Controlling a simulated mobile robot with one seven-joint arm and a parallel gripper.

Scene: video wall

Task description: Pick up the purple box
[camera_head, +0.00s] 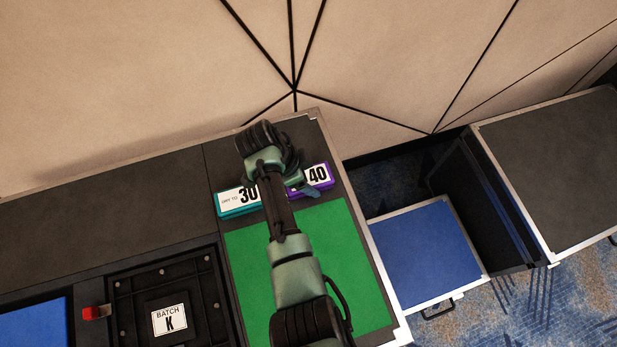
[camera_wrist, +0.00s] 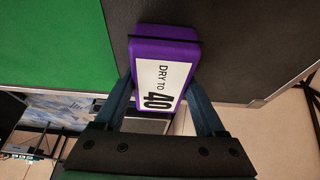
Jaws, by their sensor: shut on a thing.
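The purple box (camera_head: 326,183) has a white label with "40" on it. It sits at the back of the counter, just beyond the green mat (camera_head: 355,300), partly hidden by my arm in the head view. In the wrist view the purple box (camera_wrist: 187,40) lies between the two fingers of my gripper (camera_wrist: 165,95), with its label reading "DRY TO 40" facing the camera. The fingers are shut on its sides. I cannot tell whether the box is touching the counter or just above it.
A teal box (camera_head: 237,203) labelled "30" stands left of the purple box, close to my arm. A black "BATCH K" panel (camera_head: 165,285) with a red handle (camera_head: 95,312) is at the lower left. A blue-topped drawer (camera_head: 425,250) is open at the right. A wall stands behind.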

